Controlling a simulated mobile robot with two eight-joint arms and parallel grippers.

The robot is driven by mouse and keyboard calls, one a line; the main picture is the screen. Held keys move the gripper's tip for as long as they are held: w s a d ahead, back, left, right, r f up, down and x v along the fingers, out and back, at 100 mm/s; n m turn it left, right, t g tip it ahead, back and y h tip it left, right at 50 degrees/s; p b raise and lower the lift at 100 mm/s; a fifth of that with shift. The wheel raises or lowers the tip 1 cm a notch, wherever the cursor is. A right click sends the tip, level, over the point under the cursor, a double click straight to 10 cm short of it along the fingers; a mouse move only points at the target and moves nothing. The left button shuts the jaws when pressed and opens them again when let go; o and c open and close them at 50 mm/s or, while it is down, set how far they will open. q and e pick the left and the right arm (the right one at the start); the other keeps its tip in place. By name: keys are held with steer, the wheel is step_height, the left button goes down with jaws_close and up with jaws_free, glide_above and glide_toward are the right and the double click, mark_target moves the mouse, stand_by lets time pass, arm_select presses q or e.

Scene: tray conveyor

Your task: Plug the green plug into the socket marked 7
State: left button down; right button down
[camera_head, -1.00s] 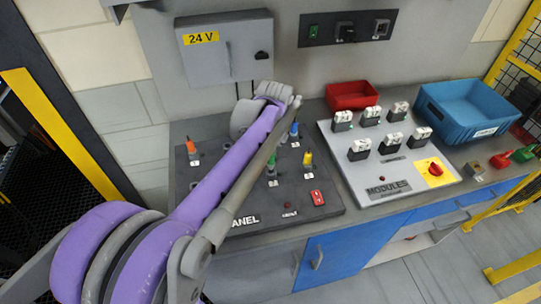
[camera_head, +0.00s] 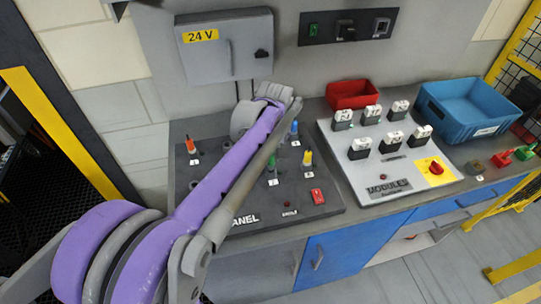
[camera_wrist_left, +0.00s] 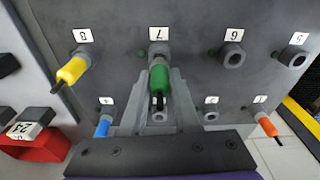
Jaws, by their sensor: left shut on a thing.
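The green plug (camera_wrist_left: 160,80) is between the fingers of my left gripper (camera_wrist_left: 161,84), which is shut on it. In the left wrist view its far end meets the collar of the socket marked 7 (camera_wrist_left: 158,48), in line with it; how deep it sits I cannot tell. In the head view the green plug (camera_head: 272,160) shows just beyond my left arm, above the 7 label (camera_head: 273,183); the fingers are not clearly visible there. My right gripper is not in view.
The yellow plug (camera_wrist_left: 72,70) is in the socket left of 7. The blue plug (camera_wrist_left: 103,126) and orange plug (camera_wrist_left: 267,124) stand in the other row. Sockets 6 (camera_wrist_left: 231,56) and 5 (camera_wrist_left: 292,54) are empty. The modules board (camera_head: 345,172) lies right of the panel.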

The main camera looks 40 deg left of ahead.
mark_target(272, 156)
arm_select(q)
steer(key=shift+f+b, duration=0.6)
steer(key=shift+f, duration=0.6)
steer(key=c, duration=0.6)
jaws_free()
steer(key=shift+r, duration=0.1)
steer(key=r, duration=0.7)
steer(key=d+r, duration=0.1)
steer(key=r, duration=0.2)
steer(key=shift+s+r+p, duration=0.35)
